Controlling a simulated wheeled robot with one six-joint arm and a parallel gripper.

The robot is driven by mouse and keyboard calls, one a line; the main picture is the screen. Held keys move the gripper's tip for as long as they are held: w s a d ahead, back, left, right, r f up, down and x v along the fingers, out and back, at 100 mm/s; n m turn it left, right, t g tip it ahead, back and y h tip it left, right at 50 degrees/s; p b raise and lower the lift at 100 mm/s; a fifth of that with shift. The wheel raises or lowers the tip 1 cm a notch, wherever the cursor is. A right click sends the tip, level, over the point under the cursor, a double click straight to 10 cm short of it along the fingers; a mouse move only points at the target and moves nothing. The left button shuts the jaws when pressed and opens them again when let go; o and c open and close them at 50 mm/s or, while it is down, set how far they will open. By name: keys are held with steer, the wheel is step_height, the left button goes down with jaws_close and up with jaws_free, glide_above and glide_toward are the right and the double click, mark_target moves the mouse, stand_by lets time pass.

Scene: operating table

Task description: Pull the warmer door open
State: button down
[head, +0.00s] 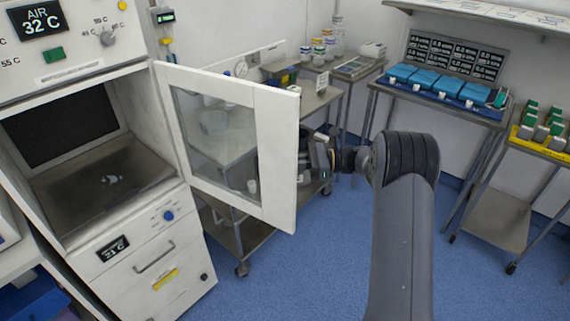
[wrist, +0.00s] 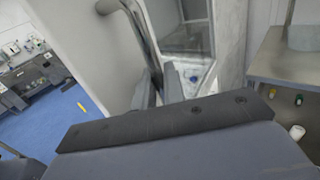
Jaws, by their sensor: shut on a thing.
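The white warmer door (head: 277,155), with a glass window, stands swung wide open from the left side of the picture. The warmer cabinet (head: 150,235) shows its open upper compartment (head: 100,180), with a dark back panel. In the wrist view my gripper (wrist: 163,84) is shut on the door's grey bar handle (wrist: 141,42). The handle runs up the white door face. In the head view my gripper is at the far side of the door, partly hidden by it, and the handle is hidden.
A steel cart (head: 225,235) stands behind the door, partly seen through its glass. A table with blue-lidded boxes (head: 430,80) and a rack with a yellow tray (head: 540,145) stand at the right. Blue floor (head: 320,265) is clear in front of the door.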

steer(key=shift+w+r, duration=0.1)
stand_by(0.3)
steer(key=c, duration=1.6)
jaws_free()
steer(key=shift+a, duration=0.1)
steer(key=shift+c, duration=0.2)
steer(key=d+b, duration=0.2)
steer(key=d, duration=0.9)
steer(key=shift+a, duration=0.1)
